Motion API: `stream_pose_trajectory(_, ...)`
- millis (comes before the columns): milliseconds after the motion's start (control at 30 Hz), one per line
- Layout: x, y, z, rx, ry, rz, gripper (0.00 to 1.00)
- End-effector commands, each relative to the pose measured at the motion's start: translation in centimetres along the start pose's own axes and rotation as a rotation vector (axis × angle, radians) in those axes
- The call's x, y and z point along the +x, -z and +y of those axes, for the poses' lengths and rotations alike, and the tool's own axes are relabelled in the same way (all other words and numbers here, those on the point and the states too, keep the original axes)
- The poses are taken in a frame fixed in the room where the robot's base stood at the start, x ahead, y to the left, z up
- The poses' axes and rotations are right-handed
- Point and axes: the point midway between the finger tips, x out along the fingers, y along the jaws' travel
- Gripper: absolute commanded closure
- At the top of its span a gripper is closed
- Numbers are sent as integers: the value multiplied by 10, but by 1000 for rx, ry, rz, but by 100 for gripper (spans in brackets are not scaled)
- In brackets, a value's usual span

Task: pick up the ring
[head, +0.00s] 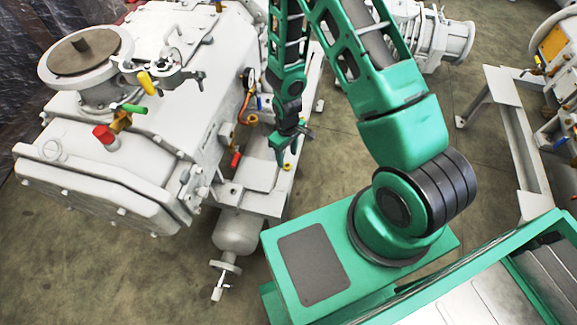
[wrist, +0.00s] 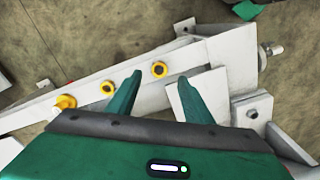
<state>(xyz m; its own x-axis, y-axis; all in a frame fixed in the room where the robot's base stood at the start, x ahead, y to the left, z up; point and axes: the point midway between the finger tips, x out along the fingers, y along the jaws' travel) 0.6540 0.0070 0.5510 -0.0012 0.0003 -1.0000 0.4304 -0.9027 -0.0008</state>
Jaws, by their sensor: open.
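In the head view, my gripper (head: 286,150) hangs above the white frame beside the machine. One small yellow ring (head: 287,167) shows just below it. I cannot tell which wrist-view ring this is. The height of the fingertips above the beam is unclear.
A yellow fitting (wrist: 66,102) sits farther left on the beam. A white angled plate (wrist: 188,104) stands close to the right finger. The large white vacuum machine (head: 165,125), with an orange pipe (head: 247,108), stands left of my arm.

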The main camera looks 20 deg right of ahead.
Motion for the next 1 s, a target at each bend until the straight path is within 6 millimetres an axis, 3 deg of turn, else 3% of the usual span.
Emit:
stream_pose_trajectory(167, 8, 0, 0, 0, 0, -1, 54)
stream_pose_trajectory(533, 50, -1, 1, 1, 0, -1, 54)
stream_pose_trajectory(867, 55, -1, 1, 1, 0, 0, 54)
stream_pose_trajectory(1000, 55, -1, 1, 1, 0, 0, 82)
